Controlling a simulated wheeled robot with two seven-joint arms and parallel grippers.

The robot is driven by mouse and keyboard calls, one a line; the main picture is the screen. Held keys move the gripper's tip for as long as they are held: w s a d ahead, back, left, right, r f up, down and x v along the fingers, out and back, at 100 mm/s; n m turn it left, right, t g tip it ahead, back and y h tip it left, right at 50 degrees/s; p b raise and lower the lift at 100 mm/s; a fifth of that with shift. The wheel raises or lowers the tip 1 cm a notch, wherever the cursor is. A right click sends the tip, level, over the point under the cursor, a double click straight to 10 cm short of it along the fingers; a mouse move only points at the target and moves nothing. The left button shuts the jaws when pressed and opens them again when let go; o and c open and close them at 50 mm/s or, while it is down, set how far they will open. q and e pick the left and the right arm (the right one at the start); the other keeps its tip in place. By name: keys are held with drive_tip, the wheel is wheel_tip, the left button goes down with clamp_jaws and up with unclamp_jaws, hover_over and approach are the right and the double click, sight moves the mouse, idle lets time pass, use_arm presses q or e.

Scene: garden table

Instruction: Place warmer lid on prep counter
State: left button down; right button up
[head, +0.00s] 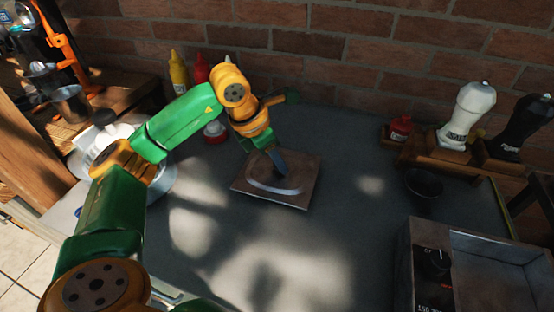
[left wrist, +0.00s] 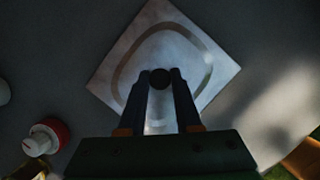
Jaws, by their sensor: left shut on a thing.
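The warmer lid (head: 242,187) is a square grey metal plate with a raised rounded ridge and a dark knob at its middle. It lies roughly level on or just above the grey prep counter (head: 345,240); I cannot tell whether it touches. My left gripper (head: 279,165) points down at the lid's centre. In the left wrist view its two fingers (left wrist: 160,88) are shut on the dark knob (left wrist: 160,77), and the lid (left wrist: 207,42) spreads out beyond them. My right gripper is not in view.
The open metal warmer (head: 490,270) stands at the lower right. Behind it are a dark ladle-like item (head: 424,184) and white (head: 467,115) and black (head: 522,127) mills. Sauce bottles (head: 179,72) line the brick wall. White plates (head: 160,180) sit left. The counter's middle front is clear.

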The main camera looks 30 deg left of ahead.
use_arm(q)
drive_tip(key=shift+f, duration=0.5)
drive_tip(key=shift+f, duration=0.25)
drive_tip(key=c, duration=0.6)
unclamp_jaws()
drive_tip(key=shift+r, duration=0.15)
drive_tip(key=shift+s+r, duration=0.1)
drive_tip(key=shift+r, duration=0.35)
drive_tip(key=v, duration=1.1)
drive_tip(key=shift+s+a+r, duration=0.1)
